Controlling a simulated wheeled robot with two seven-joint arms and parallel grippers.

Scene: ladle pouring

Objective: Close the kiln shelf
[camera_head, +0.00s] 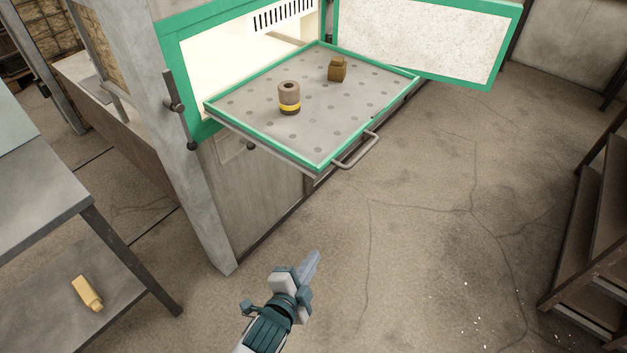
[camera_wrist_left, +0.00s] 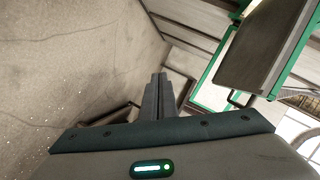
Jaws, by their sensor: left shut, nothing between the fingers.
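The kiln shelf (camera_head: 240,119) is a grey perforated tray with a green rim, pulled out of the kiln opening. Its bar handle (camera_head: 357,150) is on the front edge. A brown cylinder with a yellow band (camera_head: 289,98) and a small brown block (camera_head: 337,69) stand on the shelf. In the left wrist view the shelf (camera_wrist_left: 262,45) shows at the upper right, with its handle (camera_wrist_left: 236,101) below it. My left gripper (camera_head: 313,257) is shut and empty, low in front of the kiln and apart from the handle. It also shows in the left wrist view (camera_wrist_left: 158,80). My right gripper is out of view.
The kiln door (camera_head: 420,40) stands open to the right, behind the shelf. A metal table (camera_head: 45,200) with a yellow object (camera_head: 86,293) on its lower level is at left. A dark rack (camera_head: 590,240) stands at the right edge. The floor between is clear.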

